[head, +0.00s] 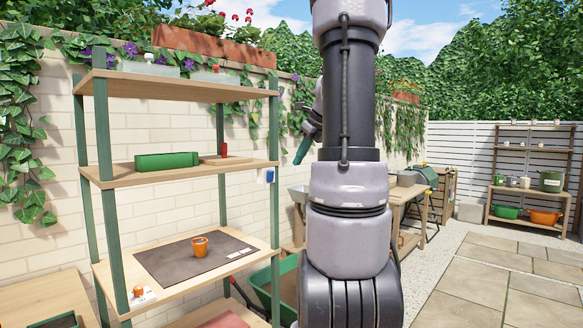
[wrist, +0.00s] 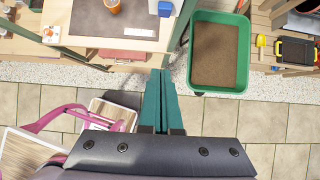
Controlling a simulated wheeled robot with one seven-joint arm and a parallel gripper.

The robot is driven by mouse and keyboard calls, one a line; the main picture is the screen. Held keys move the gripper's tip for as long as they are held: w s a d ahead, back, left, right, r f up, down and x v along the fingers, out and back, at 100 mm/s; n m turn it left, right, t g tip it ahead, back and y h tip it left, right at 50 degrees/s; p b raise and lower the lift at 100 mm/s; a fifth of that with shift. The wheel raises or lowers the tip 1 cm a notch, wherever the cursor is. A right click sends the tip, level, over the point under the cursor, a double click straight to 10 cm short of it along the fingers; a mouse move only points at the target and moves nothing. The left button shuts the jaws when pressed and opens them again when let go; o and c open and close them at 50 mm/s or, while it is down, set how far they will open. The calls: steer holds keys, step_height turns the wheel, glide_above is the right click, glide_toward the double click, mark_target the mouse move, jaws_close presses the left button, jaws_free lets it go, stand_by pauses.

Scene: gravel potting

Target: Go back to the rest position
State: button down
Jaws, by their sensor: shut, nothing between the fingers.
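My gripper (wrist: 161,100) shows in the wrist view with its two green fingers together and nothing between them. It hangs over the paving beside the shelf's front edge, apart from everything below. In the head view my arm rises through the middle, and part of my gripper (head: 303,150) shows to its left, beside the shelving unit. An orange pot (head: 200,246) stands upright on a dark mat (head: 165,262) on the shelf (head: 143,299). The pot (wrist: 107,5) is cut by the top edge of the wrist view.
A green wheelbarrow tub (wrist: 245,50) of soil stands right of the shelf. A pink-framed thing (wrist: 50,118) lies lower left in the wrist view. A green tray (head: 167,160) is on a higher shelf. Open paving (head: 480,285) lies at the right, with a far rack (head: 530,221) behind.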

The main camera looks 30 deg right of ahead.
steer(key=shift+s+r, duration=0.3)
steer(key=shift+s, duration=0.05)
steer(key=shift+d, duration=0.1)
steer(key=s+a+r+n, duration=0.1)
steer(key=s+a+n, duration=0.2)
steer(key=a+n, duration=0.4)
steer(key=s+a+r+n, duration=0.1)
steer(key=s+a+n, duration=0.35)
steer(key=a, duration=0.45)
steer(key=s+a+f+n, duration=0.2)
steer(key=s+a+n, duration=0.8)
steer(key=n, duration=0.7)
steer(key=shift+s+a+f+t, duration=0.15)
steer(key=shift+s+f+t, duration=0.25)
steer(key=shift+s, duration=0.3)
